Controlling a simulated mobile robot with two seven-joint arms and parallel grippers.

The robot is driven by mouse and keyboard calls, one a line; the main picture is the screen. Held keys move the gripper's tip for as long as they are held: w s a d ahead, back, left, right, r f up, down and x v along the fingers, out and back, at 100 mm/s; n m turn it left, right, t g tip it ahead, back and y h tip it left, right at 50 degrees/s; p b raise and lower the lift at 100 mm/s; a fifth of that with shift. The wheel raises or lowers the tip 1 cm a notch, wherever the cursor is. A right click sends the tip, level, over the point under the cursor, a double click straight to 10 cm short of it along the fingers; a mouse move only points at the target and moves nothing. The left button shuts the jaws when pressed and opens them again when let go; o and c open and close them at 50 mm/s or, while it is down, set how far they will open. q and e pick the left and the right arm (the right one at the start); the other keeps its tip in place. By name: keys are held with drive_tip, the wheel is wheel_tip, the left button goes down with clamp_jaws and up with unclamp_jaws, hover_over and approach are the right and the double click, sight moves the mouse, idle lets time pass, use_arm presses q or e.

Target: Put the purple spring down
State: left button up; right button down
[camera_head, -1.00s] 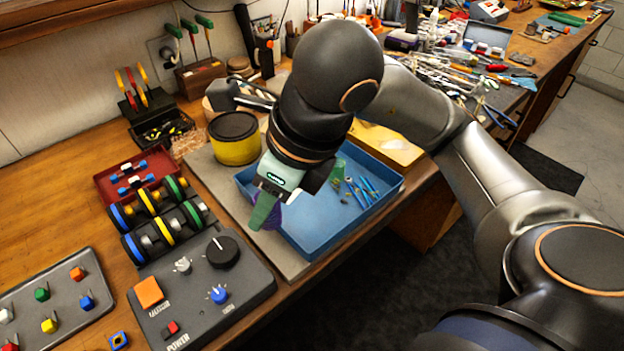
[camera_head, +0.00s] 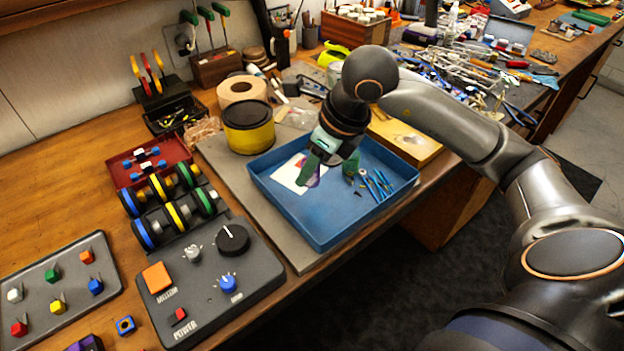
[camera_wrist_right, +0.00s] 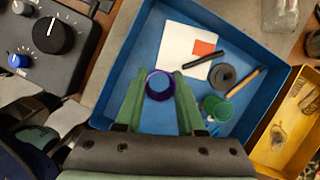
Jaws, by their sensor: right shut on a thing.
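My right gripper (camera_head: 325,165) has green fingers and is over the blue tray (camera_head: 322,238), pointing down into it. It is shut on the purple spring (camera_wrist_right: 160,86), a purple ring between the two fingertips in the wrist view. In the head view, the spring is mostly hidden by a finger, with only a bit of purple showing. I cannot tell whether the spring touches the tray floor. My left gripper is not in view.
The tray holds a white card (camera_wrist_right: 182,50), a dark round part (camera_wrist_right: 222,76), a green cylinder (camera_wrist_right: 217,108) and several thin tools (camera_head: 376,186). A yellow-black tin (camera_head: 247,132) stands behind it, and a control box (camera_head: 210,280) is at left. The tray's front part is bare.

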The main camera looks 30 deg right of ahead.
sight(305, 191)
drive_tip(key=shift+w+d+f, duration=0.15)
drive_tip(key=shift+f, duration=0.85)
drive_tip(key=shift+w+d+f, duration=0.1)
drive_tip(key=shift+d+f, duration=0.05)
drive_tip(key=shift+f, duration=0.85)
drive_tip(key=shift+f, duration=0.1)
drive_tip(key=c, duration=0.5)
unclamp_jaws()
drive_tip(key=shift+s+d+r, duration=0.1)
drive_tip(key=shift+r, duration=0.35)
drive_tip(key=v, duration=1.1)
drive_tip(key=shift+s+r, duration=0.1)
drive_tip(key=shift+s, duration=0.05)
